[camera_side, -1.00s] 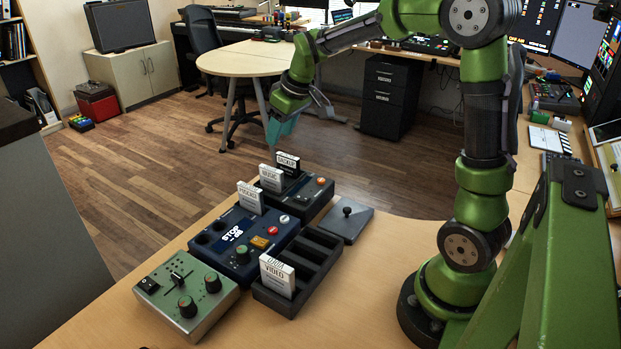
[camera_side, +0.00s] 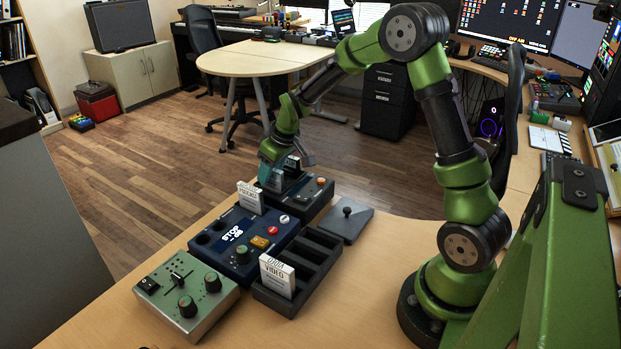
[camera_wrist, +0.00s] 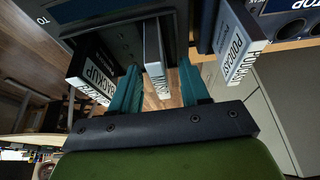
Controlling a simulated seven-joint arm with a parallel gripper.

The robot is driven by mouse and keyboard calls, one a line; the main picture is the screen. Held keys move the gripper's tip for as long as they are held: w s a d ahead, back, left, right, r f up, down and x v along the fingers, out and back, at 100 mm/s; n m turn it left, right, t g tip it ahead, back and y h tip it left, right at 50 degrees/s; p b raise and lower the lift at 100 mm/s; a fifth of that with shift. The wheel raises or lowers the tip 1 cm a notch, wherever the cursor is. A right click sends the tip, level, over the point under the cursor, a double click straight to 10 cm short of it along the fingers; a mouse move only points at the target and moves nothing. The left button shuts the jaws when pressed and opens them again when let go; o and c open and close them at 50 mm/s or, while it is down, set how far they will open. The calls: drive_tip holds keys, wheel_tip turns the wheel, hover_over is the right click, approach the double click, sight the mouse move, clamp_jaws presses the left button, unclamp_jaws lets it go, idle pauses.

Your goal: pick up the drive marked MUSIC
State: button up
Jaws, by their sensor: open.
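The MUSIC drive (camera_wrist: 154,58), a white upright block, stands between my gripper's two teal fingers in the wrist view, with a gap on each side. My gripper (camera_side: 273,172) is open and low over the dark dock (camera_side: 308,197) at the back of the desk. In the side view its fingers cover most or all of the MUSIC drive. The black BACKUP drive (camera_wrist: 91,74) stands just left of the fingers in the wrist view. The white PODCAST drive (camera_wrist: 236,44) stands to their right.
The blue STOP box (camera_side: 243,245) holds the PODCAST drive (camera_side: 250,197). A small joystick plate (camera_side: 346,219) lies right of the dock.

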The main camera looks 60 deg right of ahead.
clamp_jaws()
idle(0.3)
